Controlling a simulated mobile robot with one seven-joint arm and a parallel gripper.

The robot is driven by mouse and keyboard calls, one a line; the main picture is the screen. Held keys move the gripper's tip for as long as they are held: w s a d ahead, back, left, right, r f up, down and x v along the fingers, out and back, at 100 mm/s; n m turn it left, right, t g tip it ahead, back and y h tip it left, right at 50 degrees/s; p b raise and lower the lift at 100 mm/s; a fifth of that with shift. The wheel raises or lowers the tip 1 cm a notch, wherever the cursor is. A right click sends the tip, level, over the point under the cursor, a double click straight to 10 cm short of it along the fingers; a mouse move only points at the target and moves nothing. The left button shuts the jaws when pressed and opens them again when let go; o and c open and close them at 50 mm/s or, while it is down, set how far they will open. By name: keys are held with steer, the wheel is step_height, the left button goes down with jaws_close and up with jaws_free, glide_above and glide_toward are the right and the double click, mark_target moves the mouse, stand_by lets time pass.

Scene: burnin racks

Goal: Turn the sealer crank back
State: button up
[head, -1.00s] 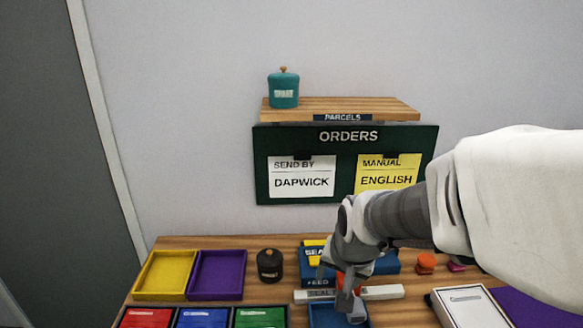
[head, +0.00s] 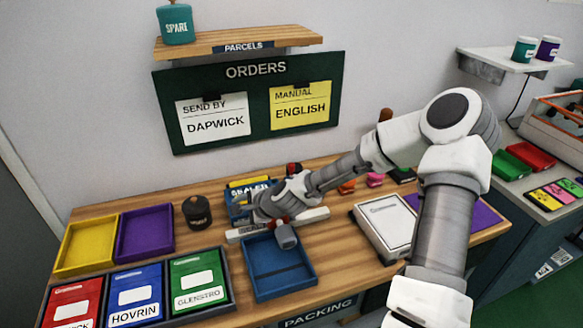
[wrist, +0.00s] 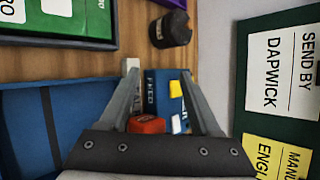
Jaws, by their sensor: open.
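The sealer (head: 238,198) is a blue box with a yellow part on top, at the back middle of the table. My gripper (wrist: 157,75) is open over it, with one finger on each side of its "FEED" end in the wrist view. A red-orange block (wrist: 147,124), perhaps the crank's handle, shows between the fingers, close to the left finger and low near the palm. I cannot tell if it touches a finger. My gripper also covers much of the sealer in the head view (head: 262,205). The crank's arm is hidden, so its angle is unclear.
A blue tray (head: 283,285) lies in front of the sealer. A black jar (head: 197,213) stands left of it, beside the purple tray (head: 146,257). A white box (head: 385,228) lies to the right. The orders board (head: 250,102) hangs on the wall behind.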

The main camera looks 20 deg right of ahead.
steer(key=w+d+m+t+h, duration=0.1)
steer(key=w+d+m+t, duration=0.3)
steer(key=w+d+m, duration=0.35)
steer(key=m+t+h+b, duration=0.15)
steer(key=m+h, duration=0.35)
steer(key=m, duration=0.7)
glide_toward(293, 166)
steer(key=shift+n, duration=0.25)
steer(key=x, duration=1.1)
steer(key=shift+w+a+f, duration=0.1)
jaws_close()
